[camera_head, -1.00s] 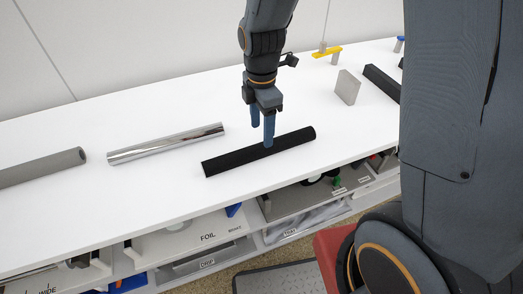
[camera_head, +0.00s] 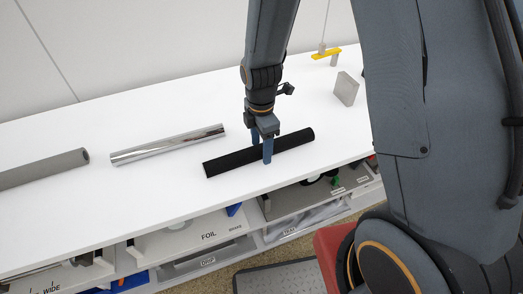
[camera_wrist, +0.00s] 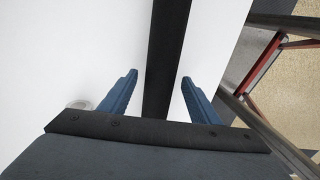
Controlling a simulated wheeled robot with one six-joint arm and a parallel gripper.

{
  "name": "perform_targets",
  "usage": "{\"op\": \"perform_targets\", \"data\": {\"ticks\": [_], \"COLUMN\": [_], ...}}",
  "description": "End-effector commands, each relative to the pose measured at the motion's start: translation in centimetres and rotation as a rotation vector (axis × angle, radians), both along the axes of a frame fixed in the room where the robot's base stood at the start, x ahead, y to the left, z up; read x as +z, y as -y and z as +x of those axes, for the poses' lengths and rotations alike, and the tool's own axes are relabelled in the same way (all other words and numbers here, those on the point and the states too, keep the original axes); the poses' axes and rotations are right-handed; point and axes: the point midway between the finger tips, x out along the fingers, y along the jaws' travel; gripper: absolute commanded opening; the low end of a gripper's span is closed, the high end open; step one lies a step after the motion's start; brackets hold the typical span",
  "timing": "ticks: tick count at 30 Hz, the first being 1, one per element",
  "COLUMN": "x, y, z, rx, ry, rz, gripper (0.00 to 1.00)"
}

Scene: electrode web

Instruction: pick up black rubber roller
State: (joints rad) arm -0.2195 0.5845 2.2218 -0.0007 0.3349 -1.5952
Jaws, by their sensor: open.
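The black rubber roller (camera_head: 225,162) lies on the white table, tilted slightly up to the right in the head view. My gripper (camera_head: 262,150) is over its middle, with one blue finger on the far side and one in front of the near side. In the wrist view the roller (camera_wrist: 163,60) runs between the two open fingers of my gripper (camera_wrist: 158,90), with a gap on both sides. Whether the fingertips touch the table cannot be told.
A shiny metal roller (camera_head: 168,145) lies to the left, and a grey roller (camera_head: 45,168) lies further left. A grey block (camera_head: 345,89) stands at the right. Bins (camera_head: 205,235) fill the shelf under the table's front edge. The table around the black roller is clear.

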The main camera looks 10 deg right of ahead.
Motion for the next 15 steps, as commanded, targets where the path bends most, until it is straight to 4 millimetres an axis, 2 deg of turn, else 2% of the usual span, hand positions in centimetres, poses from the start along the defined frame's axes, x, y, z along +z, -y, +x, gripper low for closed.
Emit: {"op": "perform_targets", "data": {"ticks": [1,10,11,15], "x": [0.01,0.02,0.02,0.06], "y": [0.00,0.00,0.00,-0.01], "z": [0.01,0.00,0.00,0.03], "rx": [0.000,0.000,0.000,0.000], "ry": [0.000,0.000,0.000,0.001], "rz": [0.000,0.000,0.000,0.000], "gripper": [0.53,0.03,0.00,0.00]}}
